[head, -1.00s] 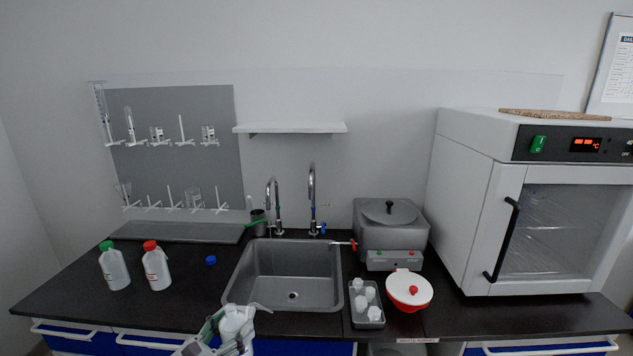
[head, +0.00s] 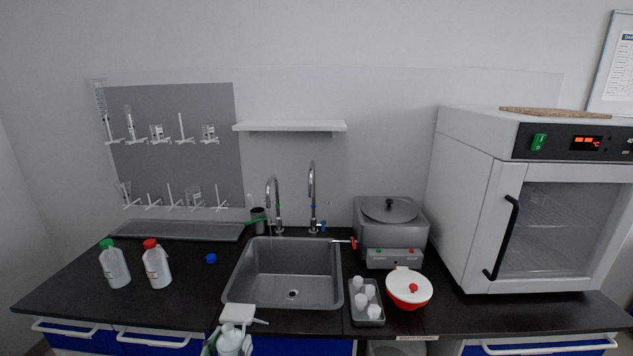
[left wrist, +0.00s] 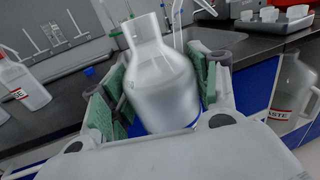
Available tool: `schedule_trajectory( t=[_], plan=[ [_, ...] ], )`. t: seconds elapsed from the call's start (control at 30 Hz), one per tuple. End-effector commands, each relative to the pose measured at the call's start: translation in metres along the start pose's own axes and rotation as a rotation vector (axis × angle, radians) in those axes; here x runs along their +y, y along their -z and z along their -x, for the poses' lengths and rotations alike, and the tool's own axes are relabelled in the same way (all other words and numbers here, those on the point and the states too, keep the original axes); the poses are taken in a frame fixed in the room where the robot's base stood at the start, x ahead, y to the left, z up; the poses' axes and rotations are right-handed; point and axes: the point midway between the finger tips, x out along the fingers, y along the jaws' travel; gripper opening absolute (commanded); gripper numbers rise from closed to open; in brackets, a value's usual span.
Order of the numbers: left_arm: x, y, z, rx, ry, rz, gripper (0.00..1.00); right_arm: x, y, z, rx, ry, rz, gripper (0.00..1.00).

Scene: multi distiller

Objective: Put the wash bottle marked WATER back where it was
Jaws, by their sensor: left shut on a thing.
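My left gripper (head: 232,342) is at the bottom of the head view, in front of the counter's front edge below the sink. It is shut on a white wash bottle (head: 230,340), whose white cap and spout show on top. In the left wrist view the bottle (left wrist: 163,90) stands slightly tilted between the green finger pads of the gripper (left wrist: 160,95). No marking on it can be read. A small blue cap (head: 211,258) lies on the counter left of the sink. My right gripper is not in view.
A green-capped bottle (head: 115,266) and a red-capped bottle (head: 157,266) stand on the left of the counter (head: 75,290). The sink (head: 292,293) is in the middle. Counter around the blue cap is clear.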

Motion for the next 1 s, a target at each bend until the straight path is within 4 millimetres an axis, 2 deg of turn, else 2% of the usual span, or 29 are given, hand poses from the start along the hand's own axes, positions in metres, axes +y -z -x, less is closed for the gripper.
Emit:
schedule_trajectory(
  t=[0.37,0.87,1.0],
  plan=[
    [0.003,0.033,0.009,0.000,-0.143,0.002,0.13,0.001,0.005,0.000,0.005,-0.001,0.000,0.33],
    [0.006,0.059,0.016,-0.001,-0.259,-0.001,0.13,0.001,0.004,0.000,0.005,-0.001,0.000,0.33],
    [0.006,0.057,0.015,-0.009,-0.257,-0.002,0.13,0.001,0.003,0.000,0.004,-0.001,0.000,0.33]
  ],
)
